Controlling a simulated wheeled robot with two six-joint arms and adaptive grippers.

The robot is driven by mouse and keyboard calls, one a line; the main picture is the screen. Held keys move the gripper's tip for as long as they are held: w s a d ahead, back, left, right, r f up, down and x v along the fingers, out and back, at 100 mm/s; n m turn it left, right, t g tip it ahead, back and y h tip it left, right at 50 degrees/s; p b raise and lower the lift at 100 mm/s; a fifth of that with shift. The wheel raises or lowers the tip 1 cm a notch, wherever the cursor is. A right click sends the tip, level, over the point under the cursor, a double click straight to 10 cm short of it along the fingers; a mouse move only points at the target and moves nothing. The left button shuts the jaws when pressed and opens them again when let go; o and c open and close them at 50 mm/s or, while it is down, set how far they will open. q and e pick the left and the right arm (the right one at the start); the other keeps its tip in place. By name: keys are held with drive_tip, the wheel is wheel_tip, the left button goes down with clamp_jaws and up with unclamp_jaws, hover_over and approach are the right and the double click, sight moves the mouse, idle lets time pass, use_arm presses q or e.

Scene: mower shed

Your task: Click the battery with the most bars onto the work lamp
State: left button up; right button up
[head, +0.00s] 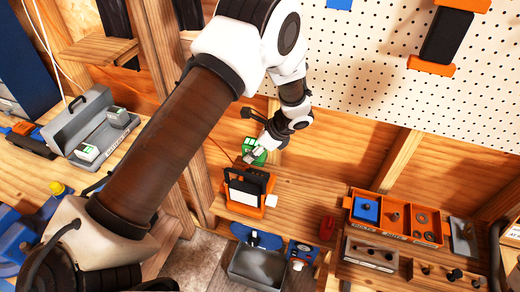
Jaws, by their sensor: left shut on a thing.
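My left gripper (266,142) reaches in from above and is small in the view. It is shut on a green and white battery (249,147), held just behind and above the orange work lamp (245,205). The lamp stands on a wooden shelf with its dark panel facing up. I cannot tell whether the battery touches the lamp. Two more white and green batteries, a far one (118,116) and a near one (88,152), sit in a grey open case (75,125) on the left bench. Their bars are too small to read. My right gripper is not in view.
An orange tray (408,222) with a blue block and round parts lies right of the lamp. A grey bin (258,265) is below the shelf. A pegboard (370,75) rises behind.

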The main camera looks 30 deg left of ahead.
sight(256, 165)
use_arm(q)
drive_tip(key=f+b, duration=0.1)
drive_tip(key=f, duration=0.1)
drive_tip(key=f+b, duration=0.3)
drive_tip(key=f, duration=0.1)
drive_tip(key=shift+w+d, duration=0.15)
drive_tip(key=shift+d, duration=0.1)
drive_tip(key=shift+a+f+b, duration=0.1)
drive_tip(key=shift+f+b, duration=0.25)
drive_tip(key=shift+f, duration=0.05)
idle(0.4)
drive_tip(key=shift+f, duration=0.6)
drive_tip(key=o, duration=1.4)
drive_tip(key=shift+c, duration=0.2)
